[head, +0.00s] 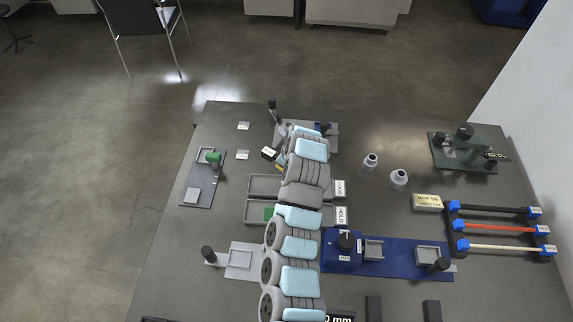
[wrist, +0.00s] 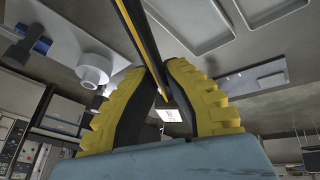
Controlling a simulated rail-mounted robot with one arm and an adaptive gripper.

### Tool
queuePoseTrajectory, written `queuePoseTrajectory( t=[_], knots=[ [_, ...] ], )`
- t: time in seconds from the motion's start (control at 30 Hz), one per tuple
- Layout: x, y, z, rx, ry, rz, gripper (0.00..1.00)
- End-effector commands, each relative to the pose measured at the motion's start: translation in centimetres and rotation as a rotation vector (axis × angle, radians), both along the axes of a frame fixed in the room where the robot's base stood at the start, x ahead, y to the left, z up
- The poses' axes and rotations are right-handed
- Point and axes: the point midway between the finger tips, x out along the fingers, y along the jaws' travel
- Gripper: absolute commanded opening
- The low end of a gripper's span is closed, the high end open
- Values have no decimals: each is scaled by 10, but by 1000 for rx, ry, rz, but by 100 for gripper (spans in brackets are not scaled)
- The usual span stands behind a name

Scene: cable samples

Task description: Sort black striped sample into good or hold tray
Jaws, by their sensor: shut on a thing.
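In the wrist view my gripper (wrist: 160,75) has its yellow-and-black fingers closed around a thin black sample with a yellow stripe (wrist: 138,35), which runs up past the fingertips. A white tag (wrist: 170,114) shows beyond the fingers. In the head view my arm hides most of the gripper and the sample; a small white label with yellow and black bits (head: 268,153) shows left of the arm. The grey GOOD tray (head: 262,177) and the HOLD tray (head: 255,203) lie partly under my arm. A green thing shows in the HOLD tray.
A rack at right (head: 455,228) holds black, red and whitish rods with blue ends. A blue fixture (head: 400,258) with a black knob stands right of my arm. Two grey cylinders (head: 398,178) stand behind it. A green-knobbed fixture (head: 202,180) is at left, a dark green one (head: 464,150) at back right.

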Motion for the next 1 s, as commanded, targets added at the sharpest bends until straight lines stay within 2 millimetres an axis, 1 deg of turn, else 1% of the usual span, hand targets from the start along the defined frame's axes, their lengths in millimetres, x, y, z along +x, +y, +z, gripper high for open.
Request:
queuePoseTrajectory(
  t=[0.03, 0.1, 0.3, 0.47, 0.7, 1.0],
  knots=[
    [3, -3, -10, -1, 2, 51, 0],
    [4, -4, -18, -2, 2, 127, 0],
    [2, -8, -41, -2, 6, 327, 0],
    [-1, -13, -54, -3, 4, 448, 0],
    [-5, -17, -62, -1, 1, 534, 0],
    [-6, -18, -62, -1, 0, 542, 0]
  ],
)
